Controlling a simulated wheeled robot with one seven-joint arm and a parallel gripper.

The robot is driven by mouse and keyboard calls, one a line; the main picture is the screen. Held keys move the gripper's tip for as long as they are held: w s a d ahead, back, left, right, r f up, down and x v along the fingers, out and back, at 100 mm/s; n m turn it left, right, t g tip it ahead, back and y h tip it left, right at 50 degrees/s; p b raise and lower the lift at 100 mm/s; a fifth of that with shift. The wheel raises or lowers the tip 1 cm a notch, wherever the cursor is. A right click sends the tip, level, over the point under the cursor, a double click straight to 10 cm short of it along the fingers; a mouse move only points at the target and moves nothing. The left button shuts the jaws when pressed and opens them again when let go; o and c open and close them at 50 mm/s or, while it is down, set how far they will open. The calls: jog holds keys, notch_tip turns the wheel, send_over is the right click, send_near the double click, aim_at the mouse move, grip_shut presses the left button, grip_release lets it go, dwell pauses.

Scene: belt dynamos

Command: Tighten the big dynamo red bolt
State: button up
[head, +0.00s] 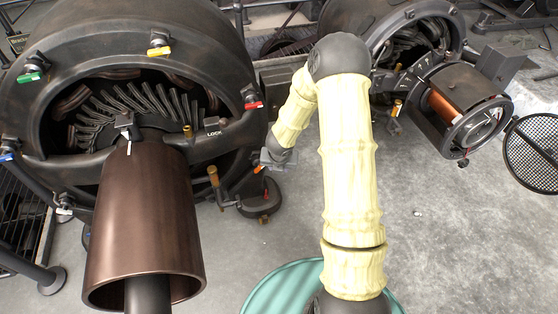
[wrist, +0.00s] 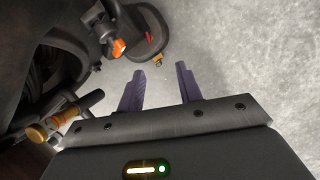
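The big dynamo (head: 190,40) fills the left of the head view, a dark round housing with a bronze drum in front. Its red bolt (head: 252,104) sits on the right side of the rim, with a red tab under a dark head. My gripper (head: 270,160) is below and right of that bolt, apart from it, and partly hidden by my arm. In the wrist view my gripper (wrist: 160,78) is open, with nothing between its two dark fingers. I cannot make out the red bolt for certain in the wrist view.
Other rim bolts are green (head: 30,77), yellow (head: 158,50), blue (head: 6,156) and white (head: 64,210). A brass-topped lever (head: 213,175) and an orange-tipped part (wrist: 119,47) are near my gripper. A smaller dynamo (head: 460,105) stands right. Grey floor (head: 450,230) is clear.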

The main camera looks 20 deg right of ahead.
jog(key=shift+r, duration=0.25)
jog(key=shift+c, duration=1.4)
jog(key=shift+s+d+r+m, duration=0.1)
jog(key=shift+s+r+m, duration=0.05)
jog(key=shift+r+m, duration=0.15)
jog(key=c, duration=0.4)
jog(key=s+r+m, duration=0.1)
jog(key=r+m, duration=0.1)
jog(key=s+r+m+p, duration=0.1)
jog(key=r+m, duration=0.1)
jog(key=r, duration=0.1)
jog(key=s+d+r+m+h+p, duration=0.1)
jog(key=s+r+m, duration=0.1)
jog(key=shift+s+r+m+g, duration=0.1)
jog(key=shift+r+m+g, duration=0.2)
jog(key=shift+m, duration=0.1)
grip_shut()
jog(key=s+a+r+m+y+p, duration=0.1)
jog(key=s+a+r+m+p, duration=0.1)
jog(key=s+r+m, duration=0.6)
jog(key=s+a+r+m+p, duration=0.1)
jog(key=s+r+m, duration=0.7)
jog(key=m, duration=0.8)
jog(key=shift+a+r+g+y+p, duration=0.3)
jog(key=shift+a+r+y+p, duration=0.1)
jog(key=shift+r+p, duration=0.2)
